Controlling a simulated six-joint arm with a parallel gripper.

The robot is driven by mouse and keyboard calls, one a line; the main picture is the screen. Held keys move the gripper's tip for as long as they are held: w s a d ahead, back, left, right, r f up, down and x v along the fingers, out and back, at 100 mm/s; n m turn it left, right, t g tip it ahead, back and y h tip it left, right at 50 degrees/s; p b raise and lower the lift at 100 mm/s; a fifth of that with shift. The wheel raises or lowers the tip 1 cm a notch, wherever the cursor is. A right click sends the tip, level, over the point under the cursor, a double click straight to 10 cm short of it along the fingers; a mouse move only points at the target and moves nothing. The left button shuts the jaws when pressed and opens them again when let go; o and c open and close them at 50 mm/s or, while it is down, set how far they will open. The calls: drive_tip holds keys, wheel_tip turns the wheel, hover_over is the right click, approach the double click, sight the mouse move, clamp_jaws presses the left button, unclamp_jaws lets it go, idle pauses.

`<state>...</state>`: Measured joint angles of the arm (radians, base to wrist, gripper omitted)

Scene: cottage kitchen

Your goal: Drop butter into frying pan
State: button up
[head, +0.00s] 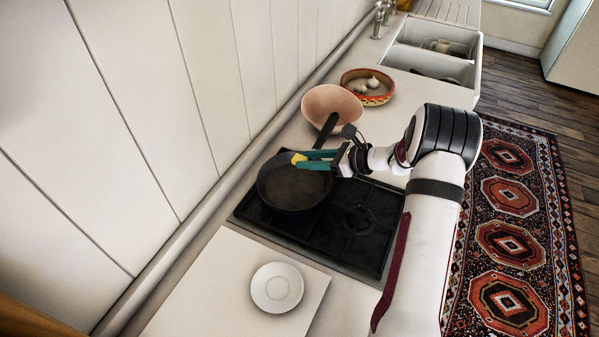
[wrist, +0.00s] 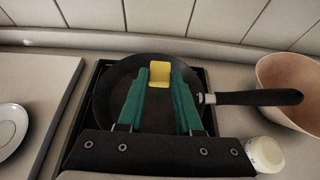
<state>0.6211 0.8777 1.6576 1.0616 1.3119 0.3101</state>
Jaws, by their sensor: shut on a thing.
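The yellow butter (head: 298,158) is held at the tips of my gripper (head: 302,160), above the far part of the frying pan. In the wrist view, the butter (wrist: 159,74) sits between the two green fingers of my gripper (wrist: 160,80), with the dark pan behind it. The black frying pan (head: 290,190) stands on the hob, its handle (head: 326,130) pointing away toward the bowls. The pan (wrist: 110,95) also shows in the wrist view, its middle partly hidden by my fingers. How high the butter is above the pan is hard to tell.
The black hob (head: 365,235) has free room right of the pan. A pinkish bowl (head: 331,104) stands near the pan handle, and a patterned dish (head: 368,98) with white bulbs is behind it. A white saucer (head: 277,287) lies on the near counter. The wall runs along the left.

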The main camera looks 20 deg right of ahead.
drive_tip(key=o, duration=0.8)
drive_tip(key=shift+c, duration=0.2)
drive_tip(key=v, duration=1.5)
drive_tip(key=shift+s+d, duration=0.25)
drive_tip(key=shift+d, duration=0.05)
drive_tip(key=shift+r, duration=0.1)
